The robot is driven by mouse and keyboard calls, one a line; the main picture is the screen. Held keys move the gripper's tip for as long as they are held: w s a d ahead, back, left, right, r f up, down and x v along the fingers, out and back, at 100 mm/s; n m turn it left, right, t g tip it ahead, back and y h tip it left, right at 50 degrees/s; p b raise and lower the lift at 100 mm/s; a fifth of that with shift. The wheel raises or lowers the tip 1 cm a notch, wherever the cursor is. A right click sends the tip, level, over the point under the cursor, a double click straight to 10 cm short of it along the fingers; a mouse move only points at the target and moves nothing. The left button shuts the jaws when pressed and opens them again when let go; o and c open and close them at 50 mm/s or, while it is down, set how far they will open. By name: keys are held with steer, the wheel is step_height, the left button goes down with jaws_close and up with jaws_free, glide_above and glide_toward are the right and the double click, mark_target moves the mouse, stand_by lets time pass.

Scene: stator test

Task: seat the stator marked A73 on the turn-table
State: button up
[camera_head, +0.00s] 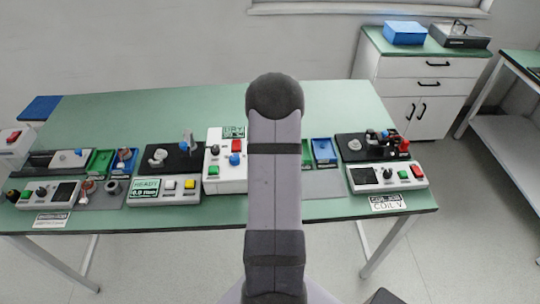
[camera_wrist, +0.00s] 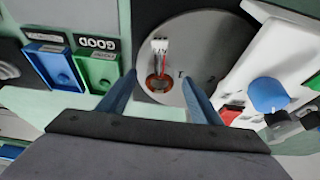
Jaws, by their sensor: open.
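In the wrist view a round grey turn-table (camera_wrist: 208,50) lies under and beyond my gripper (camera_wrist: 158,95). A small stator with a copper-coloured ring (camera_wrist: 158,84) sits on the disc, with red wires leading to a white connector (camera_wrist: 160,45). My gripper's two blue fingers are spread wide, one on each side of the stator, with visible gaps. No A73 mark is readable. In the head view my arm hides the gripper and this disc. Small round parts, perhaps stators, stand on a grey mat at the left, one dark (camera_head: 112,187) and one reddish (camera_head: 87,187).
Beside the disc in the wrist view are a blue tray (camera_wrist: 52,66), a green tray (camera_wrist: 98,70) marked GOOD, and a white control box (camera_wrist: 275,55) with a blue knob (camera_wrist: 268,95). The head view shows several more test stations along the green table (camera_head: 200,98).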

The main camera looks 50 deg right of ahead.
steer(key=shift+b+v, duration=0.75)
steer(key=shift+v, duration=2.5)
steer(key=s+a+f+g+y, duration=0.1)
steer(key=s+a, duration=0.1)
steer(key=a, duration=0.1)
steer(key=s+a+f+g+y, duration=0.1)
steer(key=s+a+f, duration=0.1)
steer(key=s+a, duration=0.1)
steer(key=s+a+f+m+y, duration=0.1)
steer(key=s+a+f, duration=0.1)
steer(key=s+a, duration=0.1)
steer(key=shift+s+a+f+g, duration=0.15)
steer(key=shift+a+g, duration=0.1)
steer(key=shift+g, duration=0.15)
steer(key=s+a+r+n+g+y, duration=0.1)
steer(key=s+a+r+n, duration=0.15)
steer(key=a, duration=0.75)
steer(key=s+a+r+n+g, duration=0.15)
steer(key=s+a, duration=0.25)
steer(key=a, duration=0.5)
steer(key=w+a+r+n+t, duration=0.25)
steer(key=a+n, duration=0.35)
steer(key=a, duration=0.3)
step_height(320, 180, down, 31)
steer(key=b, duration=3.1)
steer(key=shift+w+a+h, duration=0.2)
steer(key=shift+w+h, duration=0.2)
steer(key=shift+w, duration=0.1)
steer(key=shift+r, duration=0.15)
